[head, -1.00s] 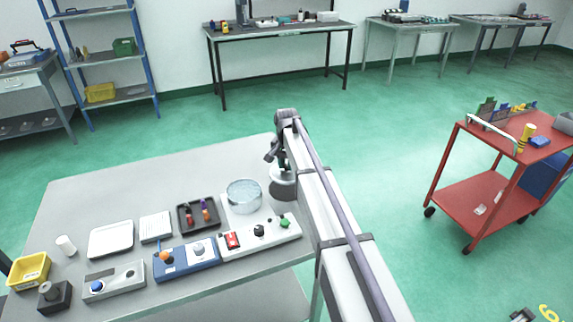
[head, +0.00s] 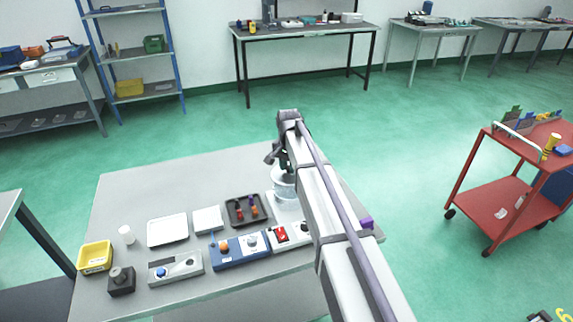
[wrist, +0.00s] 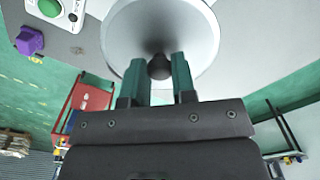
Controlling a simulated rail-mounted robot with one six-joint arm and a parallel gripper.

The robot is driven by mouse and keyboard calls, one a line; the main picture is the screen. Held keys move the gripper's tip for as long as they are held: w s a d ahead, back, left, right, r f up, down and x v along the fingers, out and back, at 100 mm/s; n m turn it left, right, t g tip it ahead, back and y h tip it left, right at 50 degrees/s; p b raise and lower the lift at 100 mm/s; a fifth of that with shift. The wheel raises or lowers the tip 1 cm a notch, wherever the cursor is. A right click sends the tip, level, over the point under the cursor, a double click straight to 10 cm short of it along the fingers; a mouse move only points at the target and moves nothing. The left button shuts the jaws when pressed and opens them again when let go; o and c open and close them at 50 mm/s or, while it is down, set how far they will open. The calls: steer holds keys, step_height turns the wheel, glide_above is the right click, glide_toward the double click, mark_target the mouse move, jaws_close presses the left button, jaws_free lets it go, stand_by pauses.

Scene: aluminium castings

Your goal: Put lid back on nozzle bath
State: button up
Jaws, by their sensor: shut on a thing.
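The lid (wrist: 192,32) is a round pale grey disc with a dark knob (wrist: 158,68). My gripper (wrist: 158,66) is shut on that knob, its two green fingers on either side, and the lid fills the top middle of the wrist view. In the head view the nozzle bath (head: 284,190), a clear round glass vessel, stands on the table's far right part beside my arm. My gripper is over the bath there. My arm partly covers it, so I cannot tell whether the lid touches the rim. In the wrist view the lid hides the bath.
A dark tray (head: 233,222) with small coloured parts lies left of the bath. The table's back left (head: 150,180) is clear. A red cart (head: 492,205) stands right.

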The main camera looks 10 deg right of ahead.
steer(key=shift+d+f, duration=0.3)
step_height(320, 180, down, 6)
steer(key=b, duration=0.6)
steer(key=shift+a+r, duration=0.1)
steer(key=shift+r, duration=0.05)
steer(key=shift+f+b, duration=0.2)
steer(key=shift+b, duration=0.1)
stand_by(0.4)
stand_by(0.6)
steer(key=o, duration=1.5)
step_height(320, 180, up, 7)
steer(key=p, duration=0.7)
steer(key=shift+r, duration=0.1)
